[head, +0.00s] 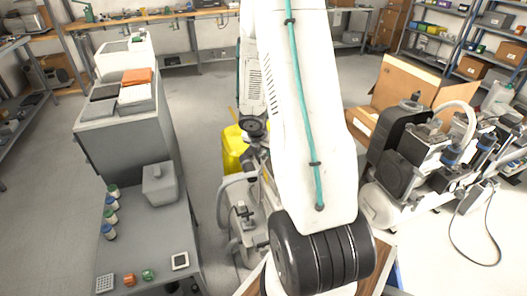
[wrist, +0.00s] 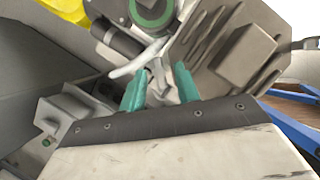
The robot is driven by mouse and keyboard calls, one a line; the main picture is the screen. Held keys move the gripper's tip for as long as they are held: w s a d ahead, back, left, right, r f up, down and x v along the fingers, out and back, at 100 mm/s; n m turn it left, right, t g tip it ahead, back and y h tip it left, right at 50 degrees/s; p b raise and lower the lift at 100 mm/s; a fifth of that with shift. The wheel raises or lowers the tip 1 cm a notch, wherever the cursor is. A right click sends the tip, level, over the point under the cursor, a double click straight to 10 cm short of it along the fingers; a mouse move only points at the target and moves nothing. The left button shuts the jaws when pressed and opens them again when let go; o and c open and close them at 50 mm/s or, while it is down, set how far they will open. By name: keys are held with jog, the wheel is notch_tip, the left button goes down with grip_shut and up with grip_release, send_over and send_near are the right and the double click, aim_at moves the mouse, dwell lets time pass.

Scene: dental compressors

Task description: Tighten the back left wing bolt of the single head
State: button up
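The single head compressor (head: 240,225) stands on the floor in the middle of the head view, partly hidden behind my arm. In the wrist view its finned grey head (wrist: 235,55) fills the upper right. My gripper (wrist: 161,82) has two teal fingers, spread apart and close to the head. A pale curved piece (wrist: 130,68) lies just beyond the fingertips, and small light metal parts show between them. I cannot tell which of these is the back left wing bolt, or whether the fingers touch it. My arm hides the fingers in the head view.
A yellow container (head: 234,150) stands behind the compressor. A grey workbench (head: 150,225) with small jars is at left. A larger compressor (head: 405,165) and an open cardboard box (head: 405,85) are at right. The floor between the bench and the single head is clear.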

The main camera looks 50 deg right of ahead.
jog(key=shift+w+d+f, duration=0.1)
jog(key=shift+d+f, duration=0.05)
jog(key=shift+f, duration=0.25)
jog(key=shift+c, duration=0.3)
grip_shut()
